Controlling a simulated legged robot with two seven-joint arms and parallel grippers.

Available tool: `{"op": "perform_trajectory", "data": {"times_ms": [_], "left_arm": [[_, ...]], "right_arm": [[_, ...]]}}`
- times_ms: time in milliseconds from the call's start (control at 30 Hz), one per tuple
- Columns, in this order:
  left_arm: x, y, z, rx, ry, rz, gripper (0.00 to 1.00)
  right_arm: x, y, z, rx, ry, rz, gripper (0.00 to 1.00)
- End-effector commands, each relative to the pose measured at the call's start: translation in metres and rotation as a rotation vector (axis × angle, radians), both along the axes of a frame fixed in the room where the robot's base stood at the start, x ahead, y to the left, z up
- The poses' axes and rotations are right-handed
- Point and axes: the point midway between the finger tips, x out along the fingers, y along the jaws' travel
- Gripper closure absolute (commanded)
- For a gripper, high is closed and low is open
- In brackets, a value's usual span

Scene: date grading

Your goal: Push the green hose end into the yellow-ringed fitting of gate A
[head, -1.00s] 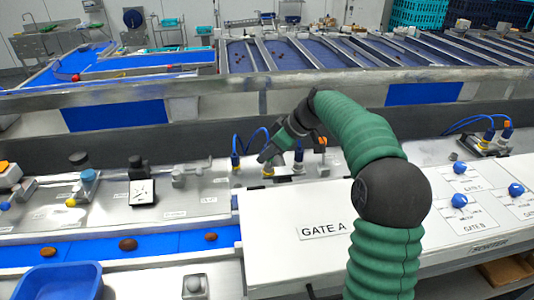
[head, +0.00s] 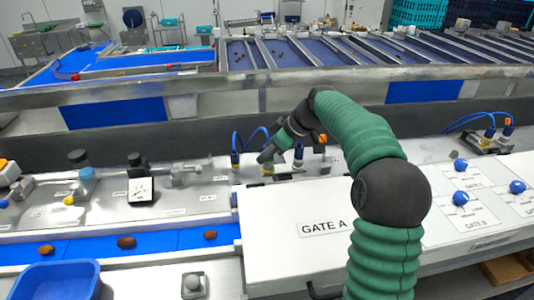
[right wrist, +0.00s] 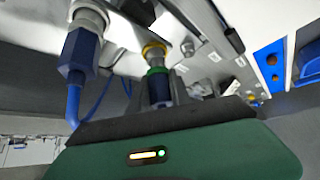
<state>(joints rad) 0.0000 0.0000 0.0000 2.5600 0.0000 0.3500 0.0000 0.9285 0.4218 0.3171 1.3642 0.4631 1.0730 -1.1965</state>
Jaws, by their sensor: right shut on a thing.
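My right gripper (head: 266,159) is at gate A's row of fittings, behind the white panel marked GATE A. It is shut on the green-banded hose end (right wrist: 157,72), seen in the right wrist view above the dark jaw. The yellow-ringed fitting (right wrist: 154,49) lies straight ahead of the hose end, in line with it. The two look very close or touching; I cannot tell how far the end is in. The yellow ring (head: 267,171) also shows just below the gripper in the head view. My left gripper is not in view.
A blue hose with a dark blue connector (right wrist: 80,50) is plugged in close beside the gripper. Blue hoses (head: 236,146) stand left of it in the head view. The white gate panel (head: 285,210) is in front. Dates (head: 126,242) lie on the blue belt at left.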

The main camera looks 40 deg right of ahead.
Motion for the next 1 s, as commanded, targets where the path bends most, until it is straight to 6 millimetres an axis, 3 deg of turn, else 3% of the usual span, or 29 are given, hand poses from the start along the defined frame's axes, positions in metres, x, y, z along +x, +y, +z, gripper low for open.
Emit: {"op": "perform_trajectory", "data": {"times_ms": [1000], "left_arm": [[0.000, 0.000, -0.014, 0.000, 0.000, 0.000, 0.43]], "right_arm": [[0.000, 0.000, -0.015, 0.000, 0.000, 0.000, 1.00]]}}
